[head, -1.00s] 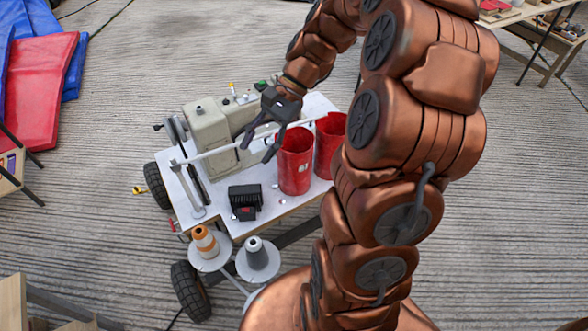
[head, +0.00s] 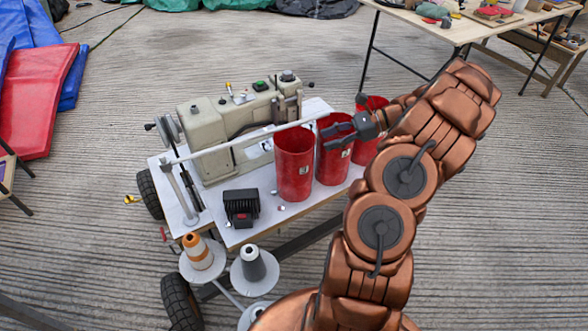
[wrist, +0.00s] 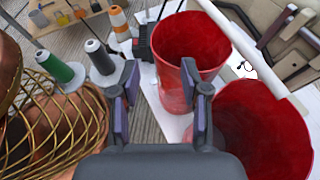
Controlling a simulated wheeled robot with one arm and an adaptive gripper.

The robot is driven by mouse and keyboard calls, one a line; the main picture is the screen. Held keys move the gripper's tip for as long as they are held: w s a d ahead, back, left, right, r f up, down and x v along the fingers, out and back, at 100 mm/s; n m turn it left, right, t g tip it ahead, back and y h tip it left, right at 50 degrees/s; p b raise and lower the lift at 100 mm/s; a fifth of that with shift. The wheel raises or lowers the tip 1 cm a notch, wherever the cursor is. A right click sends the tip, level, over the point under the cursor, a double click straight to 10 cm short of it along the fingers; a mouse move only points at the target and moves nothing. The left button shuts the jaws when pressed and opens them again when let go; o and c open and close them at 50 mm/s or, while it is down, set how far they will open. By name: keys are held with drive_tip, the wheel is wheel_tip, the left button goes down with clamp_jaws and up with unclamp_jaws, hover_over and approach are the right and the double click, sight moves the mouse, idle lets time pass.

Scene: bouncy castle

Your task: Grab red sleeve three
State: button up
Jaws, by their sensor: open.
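Three red sleeves stand in a row along the right side of the white-topped cart: the left one (head: 293,172), the middle one (head: 333,165) and the right one (head: 362,152). Small pale labels on the left and middle sleeves are too small to read. My gripper (head: 328,136) is open and empty at the top of the middle sleeve, and my forearm partly hides the right sleeve. In the wrist view, one open-topped sleeve (wrist: 188,48) lies beyond the fingertips (wrist: 160,95); another sleeve (wrist: 262,135) is close at lower right. I cannot tell whether the fingers touch a sleeve.
A beige sewing machine (head: 240,125) stands behind the sleeves, with a pale bar (head: 235,142) running across towards them. A black box (head: 241,205) and thread cones (head: 197,250) are at the front. A gold wire basket (wrist: 60,110) is at left in the wrist view.

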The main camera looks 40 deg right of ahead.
approach(286, 156)
drive_tip(key=x, duration=0.2)
drive_tip(key=shift+f+b+x, duration=0.2)
drive_tip(key=shift+b+x, duration=0.45)
drive_tip(key=shift+x, duration=2.3)
drive_tip(key=shift+w+d, duration=0.1)
drive_tip(key=shift+d, duration=0.1)
clamp_jaws()
